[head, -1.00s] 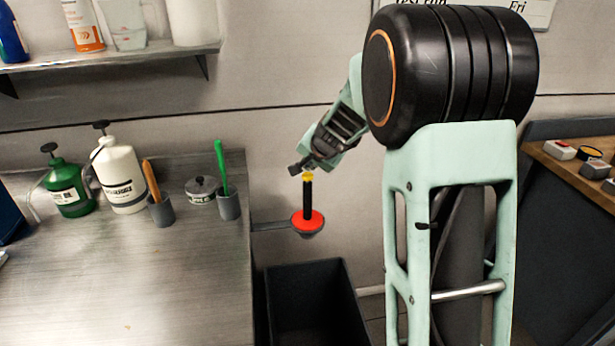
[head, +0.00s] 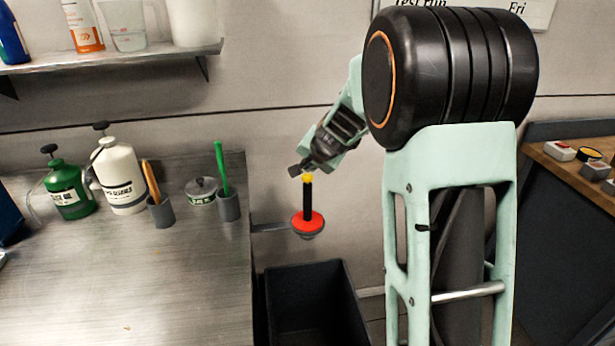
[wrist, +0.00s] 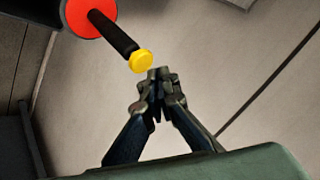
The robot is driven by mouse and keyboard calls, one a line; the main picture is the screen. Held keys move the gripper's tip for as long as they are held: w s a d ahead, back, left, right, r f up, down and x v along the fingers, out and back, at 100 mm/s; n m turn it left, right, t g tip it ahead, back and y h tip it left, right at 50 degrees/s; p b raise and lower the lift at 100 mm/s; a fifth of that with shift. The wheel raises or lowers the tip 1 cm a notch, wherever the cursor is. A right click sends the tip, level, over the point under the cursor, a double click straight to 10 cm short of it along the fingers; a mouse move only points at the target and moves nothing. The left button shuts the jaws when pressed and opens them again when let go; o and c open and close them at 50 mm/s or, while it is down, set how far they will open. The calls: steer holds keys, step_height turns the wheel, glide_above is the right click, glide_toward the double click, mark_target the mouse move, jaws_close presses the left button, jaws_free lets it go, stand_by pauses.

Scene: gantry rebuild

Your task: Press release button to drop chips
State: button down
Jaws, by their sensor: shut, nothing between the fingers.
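A black upright handle (head: 307,200) with a yellow button (head: 307,178) on top stands on a red disc (head: 297,224), held out from the bench side by a grey bracket. My gripper (head: 301,168) is shut and empty, its tips at the yellow button in the head view. In the wrist view the yellow button (wrist: 142,61) is just left of the shut fingertips (wrist: 158,73), with a small gap in the picture; I cannot tell whether they touch. The red disc (wrist: 88,14) is at the top left there. No chips can be made out.
A dark open bin (head: 312,268) stands below the red disc. The metal bench (head: 120,275) at left holds a green bottle (head: 70,190), a white bottle (head: 122,178) and small cups near its back edge. A wooden ledge with buttons is at right.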

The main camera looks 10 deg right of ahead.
mark_target(309, 177)
steer(key=shift+f, duration=0.1)
steer(key=shift+f+b, duration=0.35)
steer(key=shift+b, duration=0.15)
steer(key=shift+f+b, duration=0.7)
stand_by(0.6)
steer(key=shift+r, duration=0.1)
steer(key=shift+r+p, duration=0.95)
steer(key=shift+r, duration=0.05)
step_height(309, 177, up, 5)
steer(key=p, duration=0.4)
stand_by(0.5)
